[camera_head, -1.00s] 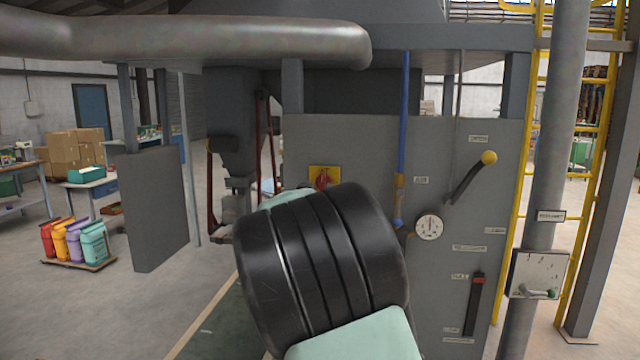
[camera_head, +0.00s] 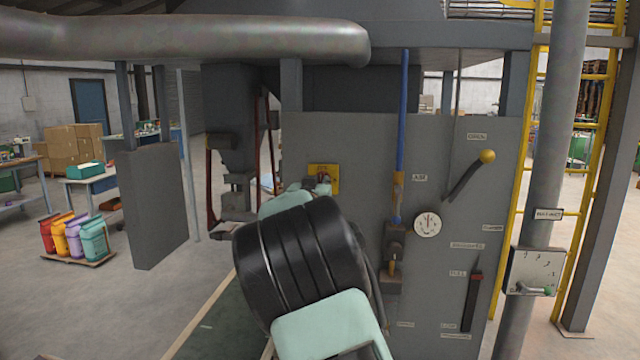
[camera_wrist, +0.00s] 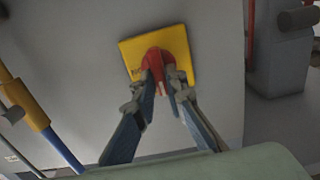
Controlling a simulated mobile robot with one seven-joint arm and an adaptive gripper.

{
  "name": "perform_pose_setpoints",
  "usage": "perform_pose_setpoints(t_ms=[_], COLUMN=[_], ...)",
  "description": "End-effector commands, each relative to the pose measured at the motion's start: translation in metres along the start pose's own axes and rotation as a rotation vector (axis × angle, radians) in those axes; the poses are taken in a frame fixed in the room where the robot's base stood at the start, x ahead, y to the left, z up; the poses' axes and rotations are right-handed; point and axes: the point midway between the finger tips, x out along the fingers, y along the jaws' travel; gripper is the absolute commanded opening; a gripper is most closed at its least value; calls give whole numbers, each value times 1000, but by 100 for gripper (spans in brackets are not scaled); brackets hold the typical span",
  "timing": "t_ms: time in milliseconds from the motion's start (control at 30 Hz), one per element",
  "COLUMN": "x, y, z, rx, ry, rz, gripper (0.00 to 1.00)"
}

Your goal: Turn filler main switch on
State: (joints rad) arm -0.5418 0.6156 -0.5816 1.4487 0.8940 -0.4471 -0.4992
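The filler main switch is a red rotary knob (camera_wrist: 157,59) on a square yellow plate (camera_wrist: 178,43), fixed to a grey panel. In the head view the yellow plate (camera_head: 332,172) shows just beyond my wrist, with the knob partly covered by my gripper (camera_head: 322,187). In the wrist view the two fingertips of my gripper (camera_wrist: 161,80) are at the knob, one on each side of its red grip. The gap between them is narrow and largely filled with red. Whether both fingers press on the knob is too small to tell.
The grey panel (camera_head: 350,135) also carries a blue rod (camera_head: 402,120), a round dial (camera_head: 427,224), a yellow-knobbed lever (camera_head: 470,175) and a slotted lever (camera_head: 472,300), right of my arm. A hanging grey plate (camera_head: 155,205) stands left.

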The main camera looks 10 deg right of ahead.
Motion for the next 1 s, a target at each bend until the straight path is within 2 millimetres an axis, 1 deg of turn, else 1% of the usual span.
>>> perform_pose_setpoints(t_ms=[67, 367, 567, 767, 1000], x=[0, 0, 0, 0, 0], y=[0, 0, 1, 2, 3], z=[0, 0, 1, 3, 4], rx=[0, 13, 83, 229, 453], ry=[0, 0, 0, 0, 0], rz=[0, 0, 1, 1, 0], gripper=[0, 0, 0, 0, 0])
